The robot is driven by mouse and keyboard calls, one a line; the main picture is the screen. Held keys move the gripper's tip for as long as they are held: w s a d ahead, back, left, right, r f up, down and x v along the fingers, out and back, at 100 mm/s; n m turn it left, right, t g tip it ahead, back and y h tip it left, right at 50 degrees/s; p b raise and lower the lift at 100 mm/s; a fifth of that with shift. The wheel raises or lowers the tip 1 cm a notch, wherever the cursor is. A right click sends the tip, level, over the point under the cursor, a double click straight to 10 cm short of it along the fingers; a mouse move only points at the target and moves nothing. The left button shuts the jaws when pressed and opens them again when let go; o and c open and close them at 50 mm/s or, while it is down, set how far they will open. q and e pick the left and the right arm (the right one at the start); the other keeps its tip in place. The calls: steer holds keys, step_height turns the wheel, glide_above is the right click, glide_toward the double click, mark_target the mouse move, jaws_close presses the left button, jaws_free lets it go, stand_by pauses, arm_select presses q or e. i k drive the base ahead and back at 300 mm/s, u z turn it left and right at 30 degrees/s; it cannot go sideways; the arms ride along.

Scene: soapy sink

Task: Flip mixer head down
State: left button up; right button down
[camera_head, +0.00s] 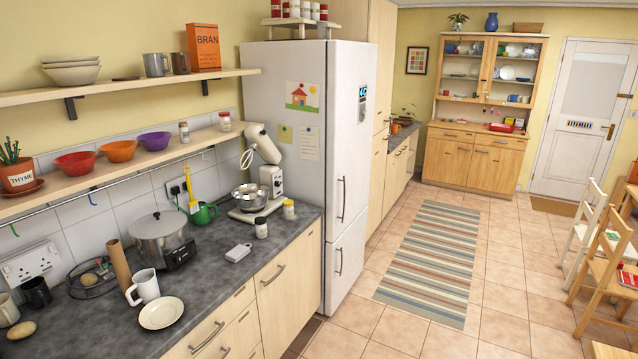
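A white stand mixer (271,178) stands at the far end of the grey counter, beside the fridge. Its head (264,143) is tilted up, with the wire whisk (247,159) hanging out to the left, clear of the bowl. The metal mixing bowl (250,196) sits on the mixer's base (246,214). Neither of my grippers shows in the head view.
A large pot (159,238) is further left. Shelves (130,165) run above the counter. The tiled floor (350,318) is clear in front.

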mark_target(258, 138)
steer(key=i, duration=3)
steer(key=u, duration=1.95)
